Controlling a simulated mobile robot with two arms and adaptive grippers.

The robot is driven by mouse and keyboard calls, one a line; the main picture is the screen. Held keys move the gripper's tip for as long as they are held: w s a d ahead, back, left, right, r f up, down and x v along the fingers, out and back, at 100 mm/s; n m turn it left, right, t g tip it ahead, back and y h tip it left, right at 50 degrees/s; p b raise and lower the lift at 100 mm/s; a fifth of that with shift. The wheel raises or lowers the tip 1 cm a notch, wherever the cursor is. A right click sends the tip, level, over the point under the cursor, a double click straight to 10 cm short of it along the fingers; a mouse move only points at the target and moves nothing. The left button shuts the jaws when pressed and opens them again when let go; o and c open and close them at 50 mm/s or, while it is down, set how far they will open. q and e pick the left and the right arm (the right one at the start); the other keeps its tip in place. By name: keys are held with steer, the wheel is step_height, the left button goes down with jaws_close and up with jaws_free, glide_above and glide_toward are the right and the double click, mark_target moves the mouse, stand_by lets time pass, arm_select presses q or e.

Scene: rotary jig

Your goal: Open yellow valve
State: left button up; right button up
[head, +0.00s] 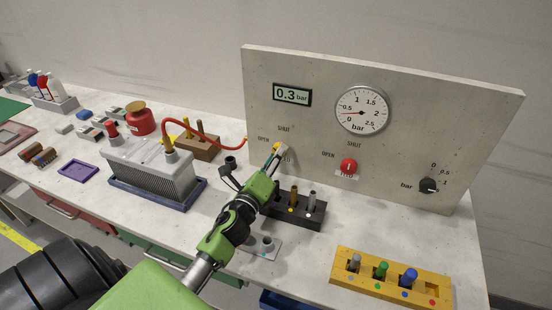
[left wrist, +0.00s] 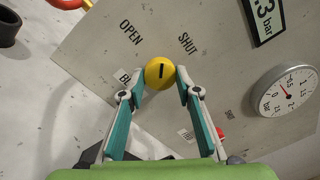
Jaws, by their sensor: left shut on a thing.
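The yellow valve (head: 277,147) is a small round knob on the upright grey panel, below its SHUT label and right of its OPEN label. In the left wrist view the yellow valve (left wrist: 160,73) has a short black mark that points up in the picture, between the words OPEN and SHUT. My left gripper (head: 273,158) reaches up to the panel. In the left wrist view the two teal fingers of my left gripper (left wrist: 160,80) are shut on the knob, one fingertip on each side. The knob's lower part is partly hidden in the head view. My right gripper is not in view.
A red knob (head: 348,167) and a black dial (head: 428,186) sit to the right on the panel. The digital display (head: 292,95) reads 0.3 bar, beside a round gauge (head: 362,111). A black block (head: 300,214) stands near my gripper; a yellow rack (head: 390,280) stands front right.

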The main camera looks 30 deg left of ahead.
arm_select(q)
steer(key=n, duration=0.7)
steer(key=shift+y, duration=0.3)
steer(key=shift+n, duration=0.3)
steer(key=o, duration=1.1)
steer(key=v, duration=1)
steer(key=shift+s+d+f, duration=0.1)
steer(key=shift+s, duration=0.15)
steer(key=shift+v, duration=0.75)
